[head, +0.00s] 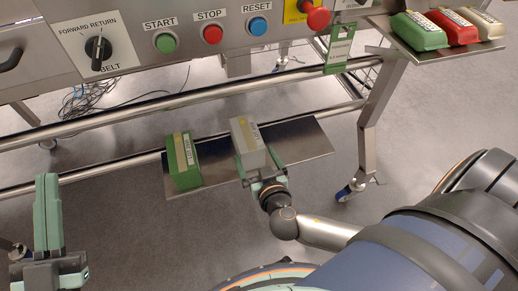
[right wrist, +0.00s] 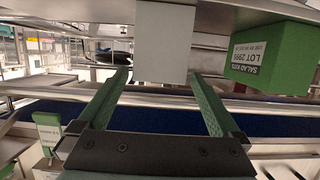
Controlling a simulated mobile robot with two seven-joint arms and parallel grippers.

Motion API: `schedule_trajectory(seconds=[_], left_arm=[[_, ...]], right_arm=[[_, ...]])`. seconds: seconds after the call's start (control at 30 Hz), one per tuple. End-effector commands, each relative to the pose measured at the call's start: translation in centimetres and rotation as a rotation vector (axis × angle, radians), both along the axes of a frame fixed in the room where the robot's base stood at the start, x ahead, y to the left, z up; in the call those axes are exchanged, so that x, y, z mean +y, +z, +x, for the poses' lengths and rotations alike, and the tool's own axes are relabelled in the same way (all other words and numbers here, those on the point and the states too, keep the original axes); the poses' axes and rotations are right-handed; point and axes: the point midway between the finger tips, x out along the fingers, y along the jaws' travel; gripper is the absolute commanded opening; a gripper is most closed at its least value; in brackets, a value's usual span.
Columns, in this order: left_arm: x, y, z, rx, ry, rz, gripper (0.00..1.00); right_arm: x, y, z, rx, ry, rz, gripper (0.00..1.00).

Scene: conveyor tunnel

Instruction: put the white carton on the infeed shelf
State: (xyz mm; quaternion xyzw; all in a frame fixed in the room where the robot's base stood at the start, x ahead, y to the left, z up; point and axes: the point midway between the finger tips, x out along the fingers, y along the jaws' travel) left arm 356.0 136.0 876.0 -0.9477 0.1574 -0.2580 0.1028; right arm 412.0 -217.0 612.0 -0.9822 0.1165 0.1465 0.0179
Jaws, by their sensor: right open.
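The white carton (head: 248,143), pale grey-white with a label on its side, stands on a low metal shelf (head: 305,143) in the head view. It shows as a plain pale block (right wrist: 165,42) in the right wrist view. My right gripper (head: 264,172) is open at the carton's near end; in the right wrist view its green fingers (right wrist: 160,82) point towards the carton, with a gap on either side. Contact cannot be told. My left gripper (head: 47,215) is at the lower left, its fingers together and empty, away from both shelves.
A green carton (head: 183,160) stands left of the white one on the low shelf; it also shows in the right wrist view (right wrist: 268,62). An upper shelf (head: 400,48) at top right holds green, red and cream packs. Rails (head: 110,108) and a control panel (head: 185,35) lie behind.

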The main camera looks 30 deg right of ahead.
Motion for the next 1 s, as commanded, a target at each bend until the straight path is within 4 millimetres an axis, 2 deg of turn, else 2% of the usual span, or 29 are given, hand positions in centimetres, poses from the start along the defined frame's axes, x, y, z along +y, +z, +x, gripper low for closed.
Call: schedule_trajectory(seconds=[0.1, 0.27, 1.0], left_arm=[[0.1, -0.7, 0.3, 0.034, 0.006, -0.001, 0.0], [0.1, -1.2, 0.6, 0.058, 0.01, -0.002, 0.0], [0.1, -1.3, 0.6, 0.061, 0.011, -0.002, 0.0]], right_arm=[[0.4, 0.5, -1.6, 0.002, 0.0, 0.0, 1.0], [0.6, 0.8, -2.6, -0.001, -0.001, -0.001, 1.0], [0.7, 0.9, -2.7, -0.001, 0.0, 0.0, 1.0]])
